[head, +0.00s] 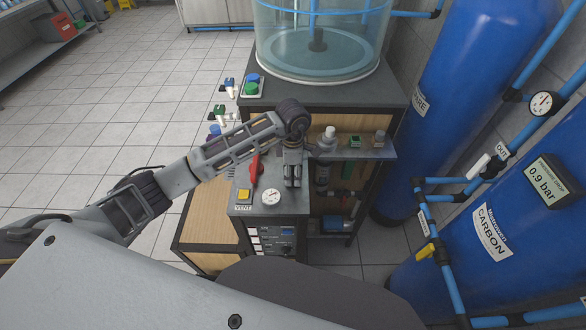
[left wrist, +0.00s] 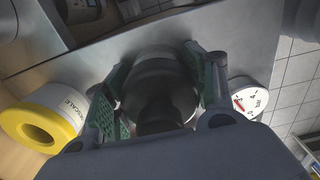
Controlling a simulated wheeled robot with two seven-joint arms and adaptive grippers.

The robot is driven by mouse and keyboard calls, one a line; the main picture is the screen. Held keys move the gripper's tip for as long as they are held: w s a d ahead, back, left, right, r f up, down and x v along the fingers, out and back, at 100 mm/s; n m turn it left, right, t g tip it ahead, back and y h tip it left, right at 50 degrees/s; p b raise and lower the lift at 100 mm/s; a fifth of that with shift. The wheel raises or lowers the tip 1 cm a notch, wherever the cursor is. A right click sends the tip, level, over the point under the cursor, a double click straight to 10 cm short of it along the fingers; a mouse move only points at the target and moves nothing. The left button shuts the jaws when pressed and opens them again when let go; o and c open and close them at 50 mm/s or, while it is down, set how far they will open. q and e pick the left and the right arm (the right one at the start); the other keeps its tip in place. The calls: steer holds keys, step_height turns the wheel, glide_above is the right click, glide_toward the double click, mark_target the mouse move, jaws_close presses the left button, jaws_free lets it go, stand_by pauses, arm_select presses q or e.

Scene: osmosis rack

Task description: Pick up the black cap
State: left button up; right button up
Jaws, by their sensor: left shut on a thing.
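The black cap (left wrist: 160,88) appears in the left wrist view as a dark, round, smooth piece between the green-padded fingers. My left gripper (left wrist: 160,100) is shut on it, with one finger on each side. In the head view my left gripper (head: 292,178) points down over the grey top of the cabinet, between the red handle and the small shelf. The cap is hidden by the fingers there, and I cannot tell whether it touches the surface below. My right gripper is not in view.
A green block (head: 355,142) and a small jar (head: 379,138) stand on the shelf at right. A clear tank (head: 320,40) is behind.

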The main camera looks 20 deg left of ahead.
arm_select(q)
steer(key=shift+r, duration=0.1)
steer(key=shift+r+b, duration=0.95)
steer(key=shift+r, duration=3.95)
steer(key=shift+w+r, duration=0.1)
